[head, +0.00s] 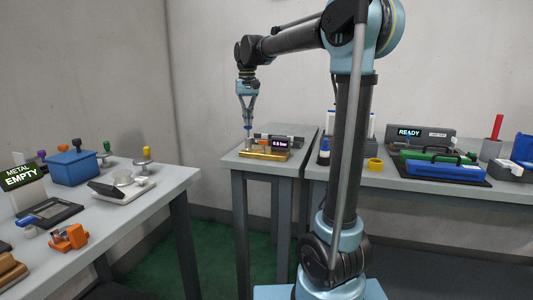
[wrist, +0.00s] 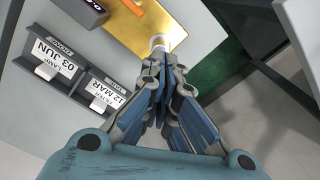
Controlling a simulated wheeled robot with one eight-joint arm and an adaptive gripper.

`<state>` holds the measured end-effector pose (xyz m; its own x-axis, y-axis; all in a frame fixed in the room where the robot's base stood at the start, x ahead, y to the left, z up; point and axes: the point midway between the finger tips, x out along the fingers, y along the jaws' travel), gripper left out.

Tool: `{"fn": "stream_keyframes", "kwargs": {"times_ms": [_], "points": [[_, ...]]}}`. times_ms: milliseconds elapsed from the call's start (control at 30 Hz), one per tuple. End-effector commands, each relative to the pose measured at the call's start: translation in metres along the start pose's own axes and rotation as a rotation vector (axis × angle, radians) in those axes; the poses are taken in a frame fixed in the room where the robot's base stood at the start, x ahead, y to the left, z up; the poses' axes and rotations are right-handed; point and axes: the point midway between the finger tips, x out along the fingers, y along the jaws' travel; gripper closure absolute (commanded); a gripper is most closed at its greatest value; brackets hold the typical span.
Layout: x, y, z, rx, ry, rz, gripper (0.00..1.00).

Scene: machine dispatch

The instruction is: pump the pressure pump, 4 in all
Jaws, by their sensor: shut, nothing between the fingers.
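The pressure pump's gold base plate (head: 262,155) sits on the small table in the middle of the head view. A dark display (head: 281,143) with lit digits, too small to read surely, stands on it. My gripper (head: 247,124) points straight down over the left part of the pump, its fingers shut and empty. In the wrist view my gripper (wrist: 161,58) is right over a pale round knob (wrist: 158,41) above the gold plate (wrist: 180,20). I cannot tell whether the fingertips touch the knob, and the fingers hide its lower part.
Two dark date-card holders (wrist: 52,66) stand beside the plate in the wrist view. The right table holds a yellow ring (head: 375,164) and a READY panel (head: 420,135).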

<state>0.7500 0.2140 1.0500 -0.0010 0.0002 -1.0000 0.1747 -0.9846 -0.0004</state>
Motion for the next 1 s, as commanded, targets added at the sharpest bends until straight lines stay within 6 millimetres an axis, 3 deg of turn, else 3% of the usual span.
{"fn": "stream_keyframes", "kwargs": {"times_ms": [1000], "points": [[0.029,0.000,0.000,0.000,0.000,0.000,1.00]]}}
